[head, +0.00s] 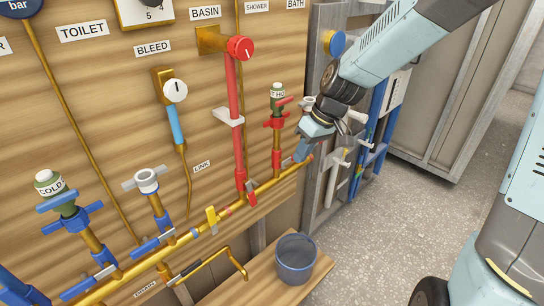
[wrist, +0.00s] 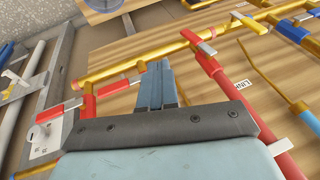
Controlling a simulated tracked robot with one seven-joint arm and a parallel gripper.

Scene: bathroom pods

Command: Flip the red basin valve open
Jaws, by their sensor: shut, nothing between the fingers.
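The BASIN sign (head: 205,12) is above a red round knob (head: 240,48), from which a red pipe (head: 233,90) runs down to the brass pipe. A red lever (head: 251,192) sits at the foot of this red pipe. The wrist view shows a red lever with a grey part (wrist: 192,37) by the red pipe (wrist: 232,85). My gripper (head: 301,153) is at the right end of the brass pipe, right of and apart from the basin lever. In the wrist view its fingers (wrist: 155,82) are together and empty.
A HOT-labelled valve with red handles (head: 276,120) stands close left of my gripper. A yellow lever (head: 211,218) and blue-handled valves (head: 72,218) are farther left on the brass pipe (head: 270,187). A grey bucket (head: 296,262) stands on the wooden shelf below. Open floor lies right.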

